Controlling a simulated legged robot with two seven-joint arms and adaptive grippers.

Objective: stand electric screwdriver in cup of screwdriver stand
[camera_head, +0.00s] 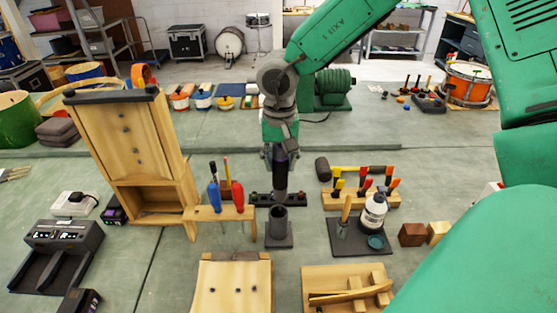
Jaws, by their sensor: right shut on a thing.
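My right gripper (281,152) points down near the middle of the camera_head view, shut around the upper part of a dark electric screwdriver (281,178). The screwdriver hangs upright. Its lower end is at the mouth of the grey cup of the screwdriver stand (278,228); I cannot tell whether it is just above, behind or slightly inside the rim. The stand's square base rests flat on the green bench. My left gripper is not in view.
Left of the stand is a wooden rack (232,214) with red and blue screwdrivers. A tall wooden panel (135,140) stands further left. Right are a dark tray with a white bottle (373,210) and a wooden tool block (345,200). Wooden pieces lie in front.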

